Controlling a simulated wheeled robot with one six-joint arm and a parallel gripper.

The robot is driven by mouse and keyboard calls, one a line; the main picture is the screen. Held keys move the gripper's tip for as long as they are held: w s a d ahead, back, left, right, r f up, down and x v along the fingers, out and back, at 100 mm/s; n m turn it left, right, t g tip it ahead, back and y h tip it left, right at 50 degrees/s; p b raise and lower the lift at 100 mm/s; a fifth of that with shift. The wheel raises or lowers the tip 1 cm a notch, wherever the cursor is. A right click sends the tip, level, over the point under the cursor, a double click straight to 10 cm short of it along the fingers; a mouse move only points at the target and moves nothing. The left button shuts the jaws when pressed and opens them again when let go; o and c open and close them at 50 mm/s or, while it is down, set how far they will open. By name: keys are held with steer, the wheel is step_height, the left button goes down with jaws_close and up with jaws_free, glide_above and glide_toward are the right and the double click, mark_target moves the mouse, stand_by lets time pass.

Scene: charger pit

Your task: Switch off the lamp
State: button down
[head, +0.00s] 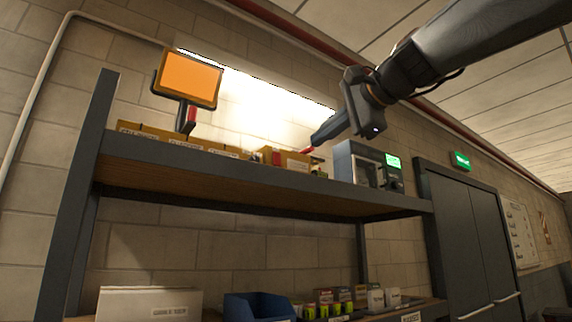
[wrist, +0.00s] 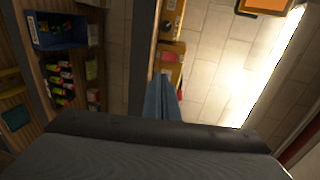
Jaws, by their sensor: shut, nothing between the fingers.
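An orange panel lamp (head: 188,79) in a dark frame stands on the upper shelf at left, its face lit orange; its edge shows in the wrist view (wrist: 264,5). A red piece (head: 191,115) is on its short dark stand. A bright white glow (head: 265,88) covers the wall behind and also shows in the wrist view (wrist: 272,70); I cannot tell its source. My gripper (head: 312,146) is shut and empty, reaching down-left over the upper shelf, right of the orange lamp and apart from it. A small red bit shows by its tip; I cannot tell what it belongs to.
Yellow labelled boxes (head: 180,138) line the upper shelf (head: 255,196). A grey machine (head: 357,163) stands right of my gripper. A blue bin (head: 258,307) and small goods sit on the lower shelf. Dark double doors (head: 470,240) are at right.

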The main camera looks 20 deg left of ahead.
mark_target(278, 163)
steer(key=shift+s+a+r, duration=0.15)
steer(key=shift+s+r, duration=0.2)
steer(key=shift+r, duration=0.3)
steer(key=p+x, duration=0.5)
steer(key=x, duration=0.9)
steer(key=shift+a+p, duration=0.1)
steer(key=shift+p, duration=0.2)
steer(key=shift+y+b, duration=0.3)
